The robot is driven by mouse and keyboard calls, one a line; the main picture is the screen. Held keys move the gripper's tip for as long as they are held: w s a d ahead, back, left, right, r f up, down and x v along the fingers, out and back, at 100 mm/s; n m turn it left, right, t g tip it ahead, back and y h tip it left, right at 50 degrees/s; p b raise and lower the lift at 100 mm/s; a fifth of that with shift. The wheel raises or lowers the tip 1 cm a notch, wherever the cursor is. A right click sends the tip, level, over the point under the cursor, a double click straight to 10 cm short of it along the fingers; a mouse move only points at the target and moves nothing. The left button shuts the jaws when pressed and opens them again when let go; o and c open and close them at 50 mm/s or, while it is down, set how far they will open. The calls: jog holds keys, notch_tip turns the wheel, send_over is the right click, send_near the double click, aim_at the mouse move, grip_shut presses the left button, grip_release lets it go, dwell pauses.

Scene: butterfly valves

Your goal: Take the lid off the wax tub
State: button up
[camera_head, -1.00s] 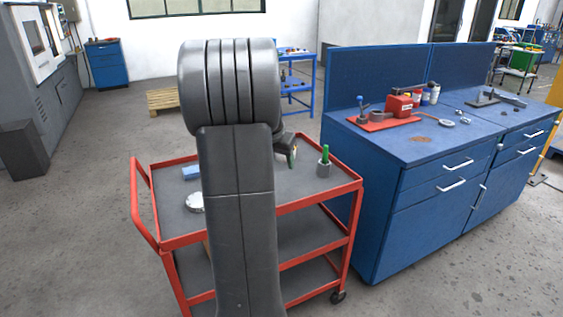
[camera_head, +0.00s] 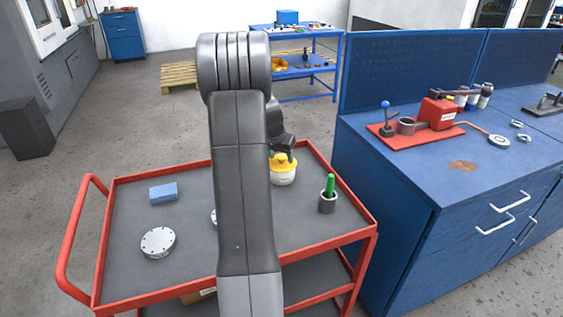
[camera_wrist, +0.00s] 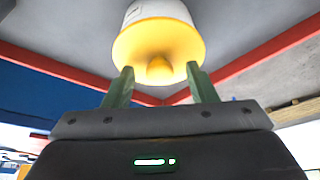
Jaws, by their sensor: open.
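The wax tub (camera_head: 284,176) is white with a yellow lid (camera_head: 276,166) on top. It stands upright on the red-framed cart, partly hidden behind my arm. In the wrist view the tub (camera_wrist: 151,10) is at top centre, with the yellow lid (camera_wrist: 140,42) facing the camera and a round knob in its middle. My gripper (camera_wrist: 158,69) is open, its two green fingers apart, one on each side of the knob in the picture. I cannot tell whether they touch the lid. In the head view my arm hides most of the gripper.
The cart (camera_head: 190,258) also carries a blue block (camera_head: 163,193), a round metal flange (camera_head: 158,243) and a grey cup (camera_head: 327,203) with a green-handled item close right of the tub. Another disc is mostly behind my arm. A blue workbench (camera_head: 400,190) stands at the right.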

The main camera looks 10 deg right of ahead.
jog(key=shift+f, duration=0.15)
jog(key=c, duration=1.1)
jog(key=shift+o, duration=0.2)
